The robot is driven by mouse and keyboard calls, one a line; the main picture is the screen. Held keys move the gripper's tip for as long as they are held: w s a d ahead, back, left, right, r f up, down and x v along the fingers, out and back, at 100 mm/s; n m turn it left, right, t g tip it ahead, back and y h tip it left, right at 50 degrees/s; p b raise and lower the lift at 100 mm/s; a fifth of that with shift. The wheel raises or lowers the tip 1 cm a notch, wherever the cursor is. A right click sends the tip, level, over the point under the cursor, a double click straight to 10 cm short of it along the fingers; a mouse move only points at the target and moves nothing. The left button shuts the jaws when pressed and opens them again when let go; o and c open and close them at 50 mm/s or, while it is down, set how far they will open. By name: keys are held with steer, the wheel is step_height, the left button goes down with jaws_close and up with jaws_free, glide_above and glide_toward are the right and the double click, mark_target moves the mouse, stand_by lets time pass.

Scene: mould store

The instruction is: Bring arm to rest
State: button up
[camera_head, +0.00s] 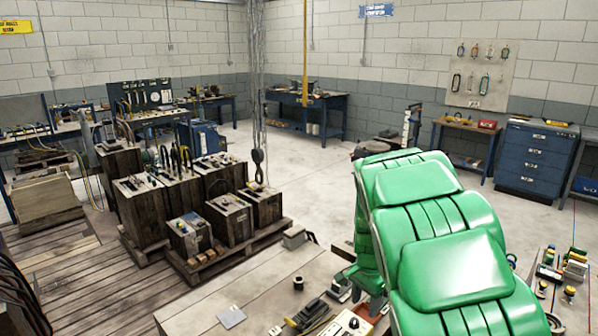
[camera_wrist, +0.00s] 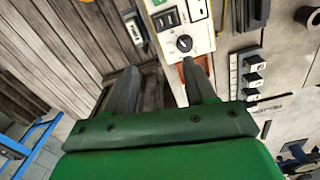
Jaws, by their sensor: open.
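My gripper (camera_wrist: 160,80) is open in the wrist view, its two grey fingers apart with nothing held between them. It points down over a work surface. A pale control box with a black knob (camera_wrist: 184,43) lies beyond the fingertips, close to the right finger; I cannot tell whether they touch. In the head view my green arm reaches out over the near bench (camera_head: 262,285), and it hides most of the gripper.
Small tools and parts lie on the near bench around my arm, including a dark handheld tool (camera_head: 308,314). Wooden mould blocks (camera_head: 140,212) stand on a pallet to the left. A hanging hook (camera_head: 258,165) is near them. Open floor (camera_head: 310,185) lies behind the bench.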

steer(key=s+a+r+n, duration=0.1)
steer(key=s+r+n, duration=0.2)
steer(key=s, duration=1)
steer(key=s+a+r+n+g, duration=0.1)
steer(key=s+r+n, duration=0.3)
steer(key=s, duration=0.9)
steer(key=s+a+r+n, duration=0.1)
steer(key=s+r+n, duration=0.3)
steer(key=s+r, duration=0.4)
steer(key=shift+s+a+r+g, duration=0.2)
steer(key=shift+s+a+g, duration=0.15)
steer(key=shift+s, duration=2.55)
